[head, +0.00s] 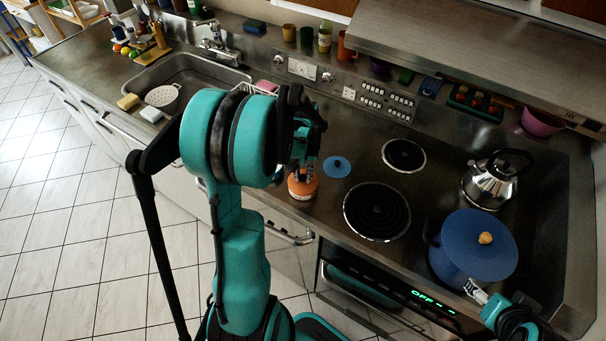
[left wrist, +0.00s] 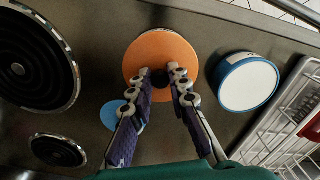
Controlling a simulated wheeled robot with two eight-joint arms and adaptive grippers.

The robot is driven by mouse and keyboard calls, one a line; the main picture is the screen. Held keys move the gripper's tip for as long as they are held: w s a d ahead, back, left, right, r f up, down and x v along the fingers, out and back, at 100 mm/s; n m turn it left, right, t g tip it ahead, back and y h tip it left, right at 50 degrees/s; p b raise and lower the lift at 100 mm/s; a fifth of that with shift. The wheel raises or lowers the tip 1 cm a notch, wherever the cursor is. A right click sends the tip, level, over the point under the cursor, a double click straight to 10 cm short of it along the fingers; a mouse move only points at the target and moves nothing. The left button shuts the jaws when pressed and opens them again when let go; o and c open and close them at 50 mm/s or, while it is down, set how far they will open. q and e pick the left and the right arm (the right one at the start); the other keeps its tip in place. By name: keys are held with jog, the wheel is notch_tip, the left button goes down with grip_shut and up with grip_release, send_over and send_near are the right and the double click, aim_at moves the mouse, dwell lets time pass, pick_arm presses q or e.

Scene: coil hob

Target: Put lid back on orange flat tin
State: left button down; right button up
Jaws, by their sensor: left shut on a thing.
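My left gripper (left wrist: 162,78) is shut on the small dark knob of the orange lid (left wrist: 160,50), its fingers on either side of the knob. In the head view the left gripper (head: 303,160) points down over the orange flat tin (head: 303,189), at the front of the counter beside the hob. The lid hides the tin from above in the left wrist view, so I cannot tell whether it is fully seated. My right gripper (head: 478,294) is low at the right, near the blue pot; its fingers are too unclear to read.
A blue lid (head: 336,166) lies beside the orange tin. Coil burners (head: 377,211), a kettle (head: 490,182) and a blue pot (head: 475,247) are to the right.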

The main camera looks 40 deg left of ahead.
dwell(0.4)
pick_arm(q)
jog(key=c, duration=0.9)
grip_release()
jog(key=shift+r, duration=0.15)
jog(key=shift+r+p, duration=2.4)
jog(key=shift+r, duration=1)
grip_shut()
